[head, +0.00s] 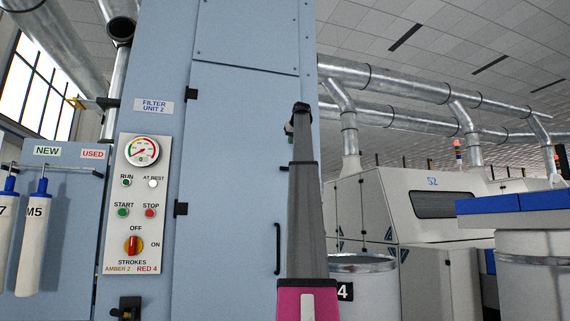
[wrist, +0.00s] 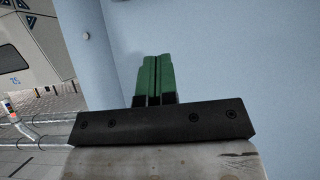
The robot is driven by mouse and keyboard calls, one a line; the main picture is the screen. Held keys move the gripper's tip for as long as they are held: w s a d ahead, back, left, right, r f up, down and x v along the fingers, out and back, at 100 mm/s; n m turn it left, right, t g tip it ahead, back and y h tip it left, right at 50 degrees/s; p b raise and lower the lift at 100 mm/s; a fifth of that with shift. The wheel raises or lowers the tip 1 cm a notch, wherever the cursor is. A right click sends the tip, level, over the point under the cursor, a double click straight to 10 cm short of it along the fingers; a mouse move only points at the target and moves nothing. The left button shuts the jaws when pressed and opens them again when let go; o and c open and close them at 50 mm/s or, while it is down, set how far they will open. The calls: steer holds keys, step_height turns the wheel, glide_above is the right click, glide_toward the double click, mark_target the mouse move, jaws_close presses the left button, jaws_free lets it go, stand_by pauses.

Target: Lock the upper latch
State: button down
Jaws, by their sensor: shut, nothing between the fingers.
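The blue filter cabinet door (head: 232,190) is closed flush in its frame, with a black vertical handle (head: 278,248) low on its right side. My arm rises in front of the door's right edge and hides much of it. My gripper (wrist: 153,78) has its green fingers together with nothing between them, close to a plain blue panel. In the head view its end is near the upper right of the door, mostly behind my arm. A small dark piece (head: 284,168) shows just left of my arm; I cannot tell whether it is part of the upper latch.
A control panel (head: 139,205) with gauge, buttons and red switch is on the cabinet's left. Black hinges (head: 181,209) are on the door's left edge. A metal drum (head: 362,264) and a grey machine (head: 425,205) stand to the right.

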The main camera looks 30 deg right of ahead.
stand_by(0.3)
steer(key=shift+s+a+f+x, duration=0.1)
steer(key=shift+s+f+x, duration=0.25)
steer(key=shift+x, duration=1.8)
steer(key=shift+s+a+f+x, duration=0.15)
steer(key=shift+f+x, duration=0.25)
steer(key=shift+x, duration=1.75)
steer(key=shift+s+a+f+x, duration=0.1)
steer(key=shift+s+f+x, duration=0.25)
steer(key=shift+x, duration=1.85)
steer(key=shift+w, duration=0.1)
